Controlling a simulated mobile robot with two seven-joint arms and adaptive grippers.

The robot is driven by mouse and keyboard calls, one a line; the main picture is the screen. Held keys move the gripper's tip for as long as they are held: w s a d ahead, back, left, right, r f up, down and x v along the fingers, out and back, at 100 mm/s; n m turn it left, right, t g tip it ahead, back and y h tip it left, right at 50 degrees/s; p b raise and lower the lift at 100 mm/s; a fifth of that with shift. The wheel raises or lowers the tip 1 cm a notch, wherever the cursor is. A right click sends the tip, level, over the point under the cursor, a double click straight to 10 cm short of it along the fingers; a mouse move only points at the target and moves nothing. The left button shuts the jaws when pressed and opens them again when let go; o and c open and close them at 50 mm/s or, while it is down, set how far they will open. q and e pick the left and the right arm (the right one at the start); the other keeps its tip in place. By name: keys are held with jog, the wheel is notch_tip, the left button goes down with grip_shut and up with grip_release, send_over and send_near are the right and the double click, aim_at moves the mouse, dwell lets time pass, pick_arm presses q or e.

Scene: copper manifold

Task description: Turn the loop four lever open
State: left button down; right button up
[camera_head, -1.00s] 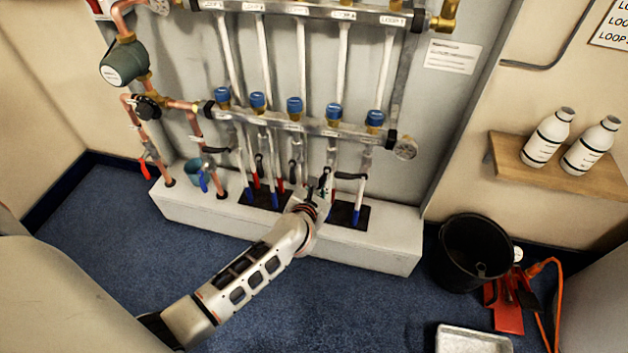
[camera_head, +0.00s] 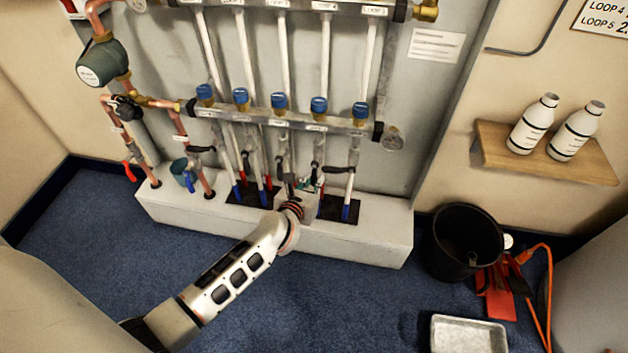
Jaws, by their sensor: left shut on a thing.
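The manifold's lower bar (camera_head: 345,126) carries a row of blue caps, with a valve and black lever on the pipes below. The loop four cap (camera_head: 319,103) is the fourth from the left. My left gripper (camera_head: 305,183) is at the fourth pipe, below that cap and just above the white plinth. It is shut on the loop four lever, which it mostly hides, so I cannot tell the lever's angle. The loop five lever (camera_head: 338,169) sticks out sideways, just right of the gripper. My right gripper is not in view.
The white plinth (camera_head: 372,240) runs below the pipes. A black bucket (camera_head: 463,243), red tool (camera_head: 497,292) and metal tray (camera_head: 468,336) stand at the right. Two white bottles (camera_head: 534,124) stand on a wooden shelf (camera_head: 560,158). Blue floor is clear at left.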

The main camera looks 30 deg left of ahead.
pick_arm(q)
jog(key=c, duration=2)
grip_release()
jog(key=v, duration=1.2)
jog(key=shift+d, duration=0.1)
